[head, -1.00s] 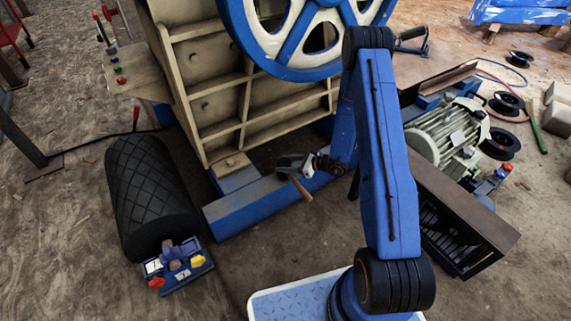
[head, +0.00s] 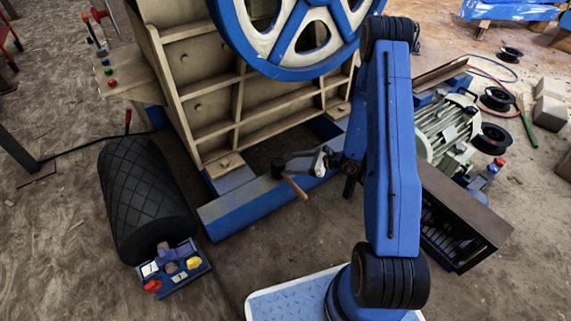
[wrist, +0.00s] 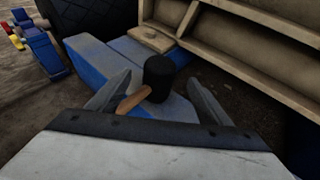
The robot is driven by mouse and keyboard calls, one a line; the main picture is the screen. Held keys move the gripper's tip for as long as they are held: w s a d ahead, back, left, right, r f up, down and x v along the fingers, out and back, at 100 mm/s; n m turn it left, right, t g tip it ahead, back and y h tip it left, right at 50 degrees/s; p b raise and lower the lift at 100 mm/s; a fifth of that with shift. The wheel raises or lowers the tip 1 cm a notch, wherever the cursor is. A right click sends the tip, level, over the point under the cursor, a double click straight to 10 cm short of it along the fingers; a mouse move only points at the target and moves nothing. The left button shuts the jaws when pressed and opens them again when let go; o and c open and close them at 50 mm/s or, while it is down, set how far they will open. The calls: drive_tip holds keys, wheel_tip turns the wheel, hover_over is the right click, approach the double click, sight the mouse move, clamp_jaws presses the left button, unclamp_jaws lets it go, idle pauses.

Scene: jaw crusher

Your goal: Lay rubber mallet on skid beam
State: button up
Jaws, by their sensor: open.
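The rubber mallet has a black head (head: 278,168) and a wooden handle (head: 295,187). It lies on the blue skid beam (head: 250,205) along the foot of the crusher, its handle reaching towards the beam's front edge. My gripper (head: 302,163) is open, just right of the mallet head in the head view. In the wrist view the black head (wrist: 158,78) stands between and beyond the spread fingers, with a gap on both sides. The handle (wrist: 134,100) runs down-left towards the left finger, and I cannot tell whether they touch. The beam (wrist: 176,108) lies beneath.
The ribbed crusher body (head: 215,100) and its blue-and-white flywheel (head: 300,35) rise behind the beam. A black roller (head: 148,195) and a small blue tray of parts (head: 172,268) are at left. A motor (head: 445,130) stands at right. Bare ground lies before the beam.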

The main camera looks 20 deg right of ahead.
drive_tip(key=v, duration=0.9)
drive_tip(key=shift+s+d+r, duration=0.15)
drive_tip(key=shift+s+d, duration=0.05)
drive_tip(key=shift+d, duration=0.1)
drive_tip(key=s+a+r+n+g, duration=0.2)
drive_tip(key=s+a+r+n, duration=0.25)
drive_tip(key=r, duration=0.35)
drive_tip(key=s+a+r+n+g+h, duration=0.1)
drive_tip(key=s+a+r+n+g, duration=0.3)
drive_tip(key=r, duration=0.4)
drive_tip(key=s+a+r+n+g, duration=0.1)
drive_tip(key=s+a+r+n, duration=0.3)
drive_tip(key=r, duration=0.5)
drive_tip(key=s+d+r+n+t+h, duration=0.2)
drive_tip(key=s+r+n+h, duration=0.3)
drive_tip(key=s, duration=0.5)
drive_tip(key=s+d+r+n+t+h, duration=0.1)
drive_tip(key=s+d+r+n+h, duration=0.3)
drive_tip(key=s+r+n, duration=0.3)
drive_tip(key=s+r+h, duration=0.1)
drive_tip(key=s+r, duration=0.2)
drive_tip(key=s, duration=0.1)
drive_tip(key=shift+r+n+t, duration=0.3)
drive_tip(key=shift+n+t, duration=0.05)
drive_tip(key=shift+t, duration=0.05)
drive_tip(key=shift+c, duration=0.6)
